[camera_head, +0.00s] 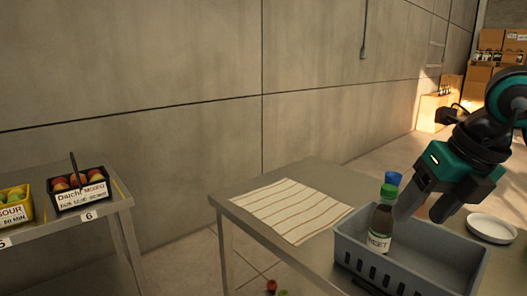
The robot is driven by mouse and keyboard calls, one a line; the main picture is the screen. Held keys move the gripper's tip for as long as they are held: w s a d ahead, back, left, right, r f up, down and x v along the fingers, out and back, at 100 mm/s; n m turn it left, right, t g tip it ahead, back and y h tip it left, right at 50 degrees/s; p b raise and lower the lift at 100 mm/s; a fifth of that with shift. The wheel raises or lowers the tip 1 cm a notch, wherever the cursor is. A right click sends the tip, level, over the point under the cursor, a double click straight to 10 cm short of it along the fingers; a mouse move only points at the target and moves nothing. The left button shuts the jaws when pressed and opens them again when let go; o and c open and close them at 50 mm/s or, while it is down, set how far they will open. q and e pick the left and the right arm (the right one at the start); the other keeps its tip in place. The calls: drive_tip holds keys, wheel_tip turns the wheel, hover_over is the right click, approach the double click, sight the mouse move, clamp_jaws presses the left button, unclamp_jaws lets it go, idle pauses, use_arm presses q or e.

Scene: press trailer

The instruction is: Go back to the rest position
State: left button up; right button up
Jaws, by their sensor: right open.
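My right gripper (424,204) comes in from the right with a teal and black wrist. Its grey fingers are open and point down above the grey basket (430,276). The basket stands on the metal table (320,172). Inside it, at its left end, a bottle with a green cap and a white label (380,220) stands upright. The gripper is just right of this bottle; I cannot tell whether they touch. A blue cap (393,178) shows behind the bottle, and what is under it is mostly hidden. My left gripper is not in view.
A striped cloth (288,210) lies on the table left of the basket. A white plate (491,228) sits behind the basket. A shelf (100,215) at left holds black and yellow fruit boxes. Red and green items (271,286) lie below the table. Cartons stand at the back right.

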drive_tip(key=s+a+f+m+g+y, duration=0.1)
drive_tip(key=s+a+f+g+y, duration=0.1)
drive_tip(key=a+y, duration=0.75)
drive_tip(key=s+a+f+m+g+y, duration=0.1)
drive_tip(key=s+a+f+y, duration=0.1)
drive_tip(key=a+y, duration=0.7)
drive_tip(key=w+d+f+m+t+h, duration=0.25)
drive_tip(key=f+m+t+h, duration=0.35)
drive_tip(key=f+m+t, duration=0.45)
drive_tip(key=w+d+f+m+t+h, duration=0.2)
drive_tip(key=d+f+m+t+h, duration=0.35)
drive_tip(key=m, duration=0.85)
drive_tip(key=s+d+f+m+g+h, duration=0.1)
drive_tip(key=s+d+f+m+h, duration=0.1)
drive_tip(key=f+m+h, duration=0.3)
wheel_tip(320, 180, down, 5)
drive_tip(key=shift+s+r, duration=0.1)
drive_tip(key=shift+s, duration=0.8)
drive_tip(key=s+f+m+g, duration=0.1)
drive_tip(key=s+f, duration=0.2)
drive_tip(key=s+d+f+m+g+h, duration=0.1)
drive_tip(key=s+f+g, duration=0.1)
drive_tip(key=s+f, duration=0.1)
drive_tip(key=s+f+m+g+h, duration=0.1)
drive_tip(key=s+f+g, duration=0.1)
drive_tip(key=s+f, duration=0.1)
drive_tip(key=shift+s+d+f, duration=0.1)
drive_tip(key=shift+d+f, duration=0.05)
drive_tip(key=shift+f, duration=0.65)
drive_tip(key=shift+c, duration=0.2)
